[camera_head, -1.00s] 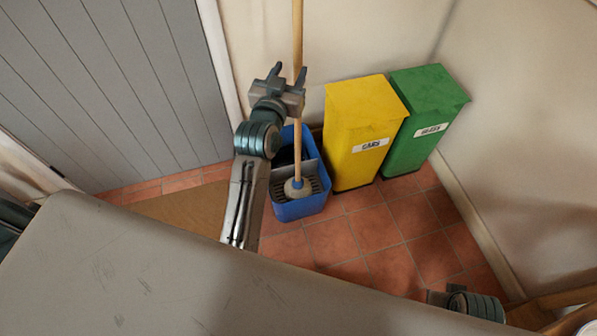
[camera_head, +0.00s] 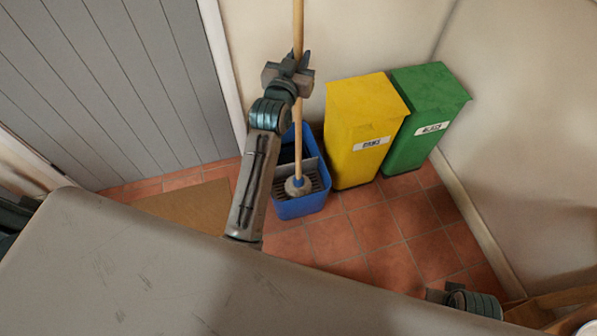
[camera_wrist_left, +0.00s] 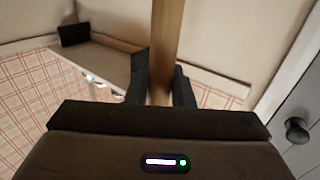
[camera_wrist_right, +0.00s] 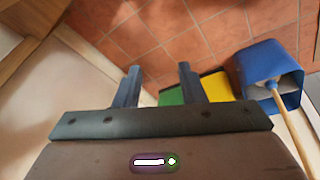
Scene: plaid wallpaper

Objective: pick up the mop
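The mop has a long wooden handle (camera_head: 298,140) that stands upright, leaning slightly, with its grey head (camera_head: 298,186) down in a blue bucket (camera_head: 302,208). My left gripper (camera_head: 298,62) is at the upper part of the handle, with one finger on each side of it. In the left wrist view the handle (camera_wrist_left: 166,45) fills the narrow gap between the fingers (camera_wrist_left: 163,85), which look closed on it. My right gripper (camera_wrist_right: 158,85) is open and empty. The right wrist view also shows the blue bucket (camera_wrist_right: 262,60) and handle (camera_wrist_right: 288,125).
A yellow bin (camera_head: 357,140) and a green bin (camera_head: 425,115) stand right of the bucket against the wall. A grey door (camera_head: 110,90) is at the left. A brown mat (camera_head: 185,208) lies on the tiled floor. A grey surface (camera_head: 180,280) fills the foreground.

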